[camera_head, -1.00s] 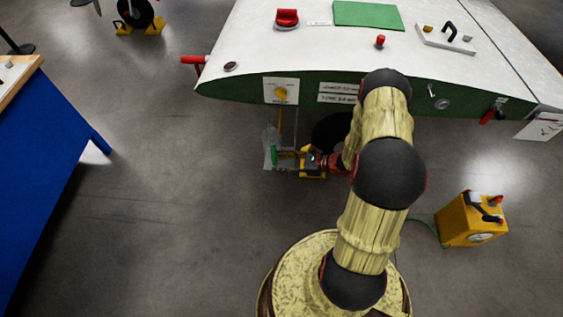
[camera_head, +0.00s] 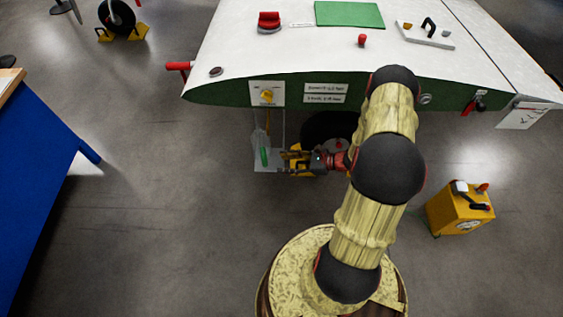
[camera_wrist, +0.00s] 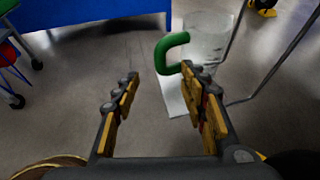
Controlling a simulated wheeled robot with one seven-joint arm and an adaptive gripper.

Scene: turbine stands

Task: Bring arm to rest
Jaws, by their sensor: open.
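My gripper (camera_head: 284,160) is open and empty, low in front of the white-topped stand, at the end of my arm. A green hook-shaped handle (camera_head: 264,156) is just beyond the fingertips, on a clear container on a small hanging shelf. In the wrist view the green handle (camera_wrist: 172,50) shows above the right fingertip, and the clear container (camera_wrist: 208,38) is behind it. I cannot tell whether the right finger touches the handle.
The white and green stand (camera_head: 230,50) spans the back, with a yellow knob panel (camera_head: 267,93) above the shelf. A blue table (camera_head: 35,180) is at left. A yellow box (camera_head: 460,208) sits on the floor at right. Floor between table and arm is clear.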

